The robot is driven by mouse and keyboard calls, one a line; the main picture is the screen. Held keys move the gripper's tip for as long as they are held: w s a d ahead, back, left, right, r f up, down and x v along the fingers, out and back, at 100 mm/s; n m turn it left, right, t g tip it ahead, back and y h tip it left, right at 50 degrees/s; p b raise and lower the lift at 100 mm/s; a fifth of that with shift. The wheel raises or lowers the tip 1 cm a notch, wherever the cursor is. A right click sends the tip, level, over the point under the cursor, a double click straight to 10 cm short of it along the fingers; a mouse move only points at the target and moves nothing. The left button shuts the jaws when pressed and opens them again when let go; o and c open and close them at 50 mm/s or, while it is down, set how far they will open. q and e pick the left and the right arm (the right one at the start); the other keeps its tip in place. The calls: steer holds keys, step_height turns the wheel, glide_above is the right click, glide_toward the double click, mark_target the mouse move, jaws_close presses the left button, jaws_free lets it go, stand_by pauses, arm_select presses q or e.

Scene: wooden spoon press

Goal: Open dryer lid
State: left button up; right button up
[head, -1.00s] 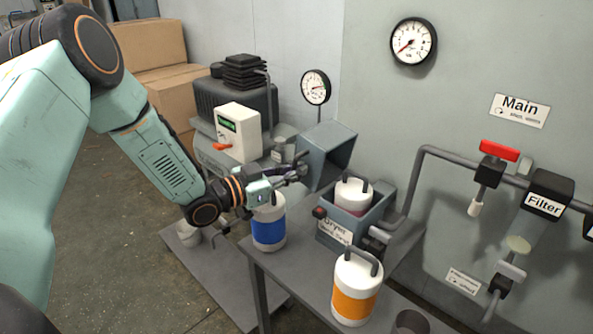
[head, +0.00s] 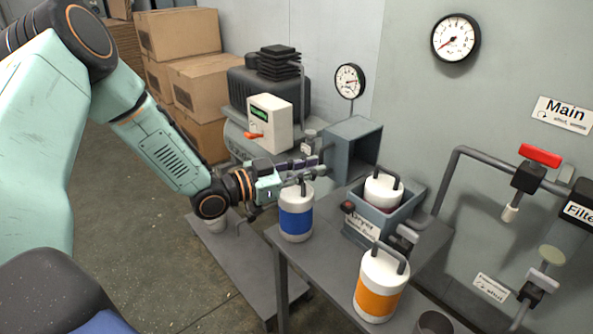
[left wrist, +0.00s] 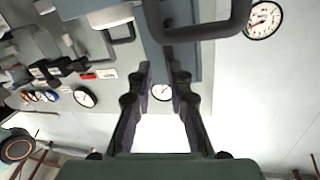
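The dryer (head: 366,233) is a grey box on the table, with a white canister (head: 381,190) standing in it. Its hollow grey lid (head: 345,146) is swung up on the far side, its open face turned to the right. My left gripper (head: 316,168) is beside the lid's lower left, fingers pointing towards it. In the left wrist view, its two dark fingers (left wrist: 161,75) are apart with nothing between them, and the grey lid (left wrist: 205,62) is behind them. I cannot tell whether they touch it. My right gripper is not in view.
A blue-banded canister (head: 296,222) stands just in front of my left gripper, its handle close to the fingers. An orange-banded canister (head: 380,288) stands nearer on the table. A machine with a white control box (head: 270,122) is behind. Pipes with a red valve handle (head: 540,155) run right.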

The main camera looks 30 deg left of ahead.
arm_select(q)
steer(key=shift+v, duration=1.35)
steer(key=shift+s+a, duration=0.2)
steer(key=shift+s, duration=0.25)
steer(key=shift+w, duration=0.1)
